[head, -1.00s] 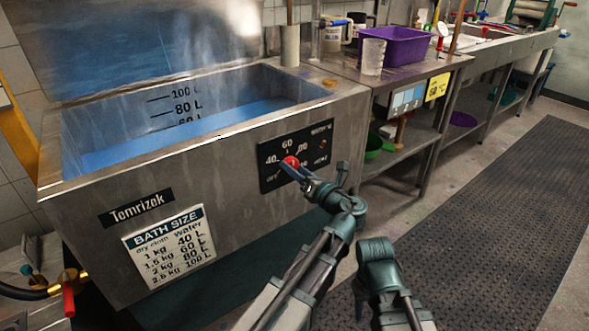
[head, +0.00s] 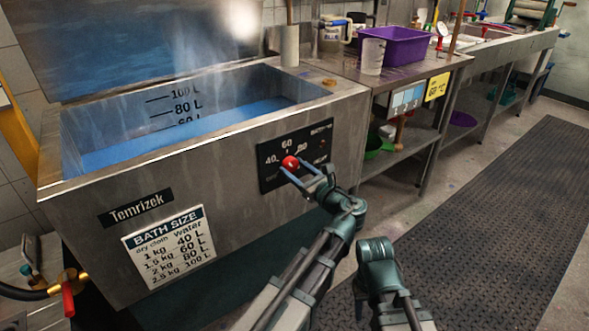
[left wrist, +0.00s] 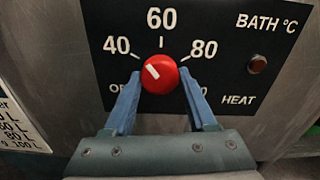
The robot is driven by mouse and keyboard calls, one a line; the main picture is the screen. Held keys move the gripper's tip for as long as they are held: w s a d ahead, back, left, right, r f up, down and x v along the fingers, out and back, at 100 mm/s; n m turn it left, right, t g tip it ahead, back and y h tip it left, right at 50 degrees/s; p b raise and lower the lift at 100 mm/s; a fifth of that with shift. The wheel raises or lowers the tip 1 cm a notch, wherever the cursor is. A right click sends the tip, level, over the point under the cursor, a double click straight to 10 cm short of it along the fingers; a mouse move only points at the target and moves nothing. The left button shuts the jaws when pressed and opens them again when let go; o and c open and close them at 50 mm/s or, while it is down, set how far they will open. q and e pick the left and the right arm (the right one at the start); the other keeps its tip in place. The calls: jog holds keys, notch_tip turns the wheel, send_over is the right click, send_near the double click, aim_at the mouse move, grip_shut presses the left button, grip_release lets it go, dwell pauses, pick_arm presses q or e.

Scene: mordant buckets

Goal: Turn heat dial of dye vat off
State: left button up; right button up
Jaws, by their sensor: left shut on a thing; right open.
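The dye vat (head: 75,240) is a steel tank with blue liquid in it. Its dark control panel (head: 325,150) is on the front wall at the right. The red round heat dial (head: 290,162) sits on this panel and also shows in the left wrist view (left wrist: 165,80). Its white pointer mark points up and left, toward the 40. My left gripper (head: 297,170) is shut on the dial, with one blue finger on each side in the left wrist view (left wrist: 160,84). The fingers partly cover the lower labels. I see no right gripper fingers.
A dark red indicator lamp (left wrist: 257,64) is right of the dial. A steel bench (head: 420,75) with a purple tub (head: 395,46) and a jug (head: 373,57) stands right of the vat. A hose with a red-handled valve (head: 68,298) is at lower left. The ribbed mat (head: 480,220) is clear.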

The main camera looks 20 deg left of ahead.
pick_arm(q)
jog(key=n, duration=0.4)
jog(key=shift+n, duration=0.3)
jog(key=n, duration=0.3)
jog(key=shift+n, duration=0.4)
jog(key=n, duration=0.4)
jog(key=shift+r+n, duration=0.1)
jog(key=shift+n, duration=2)
jog(key=o, duration=1.4)
jog(key=shift+d, duration=0.1)
